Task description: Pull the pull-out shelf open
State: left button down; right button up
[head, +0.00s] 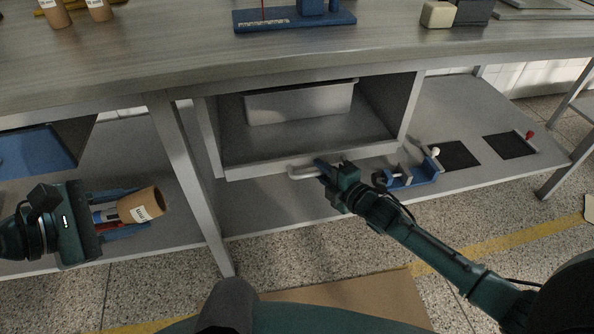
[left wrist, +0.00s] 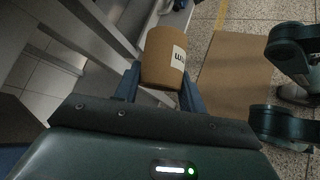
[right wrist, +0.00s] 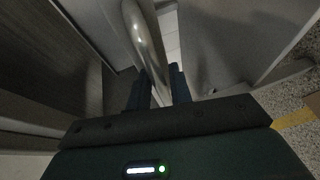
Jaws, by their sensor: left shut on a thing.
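The pull-out shelf (head: 285,144) is a grey board under the workbench, with a metal bar handle (head: 303,172) at its front edge. My right gripper (head: 322,168) is at the handle. In the right wrist view the curved bar (right wrist: 145,40) runs between the fingertips (right wrist: 160,88); whether they press on it is unclear. My left gripper (head: 122,211) is shut on a brown bottle (head: 141,205) with a white label, away from the shelf at the left. The bottle fills the left wrist view's jaws (left wrist: 163,62).
A light grey bin (head: 300,103) sits on the shelf. A blue clamp-like tool (head: 412,178) lies on the lower board (head: 480,130), close to my right gripper. A table leg (head: 190,185) stands between my grippers. A blue bin (head: 38,150) is at the left.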

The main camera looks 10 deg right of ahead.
jog(key=shift+c, duration=0.5)
grip_shut()
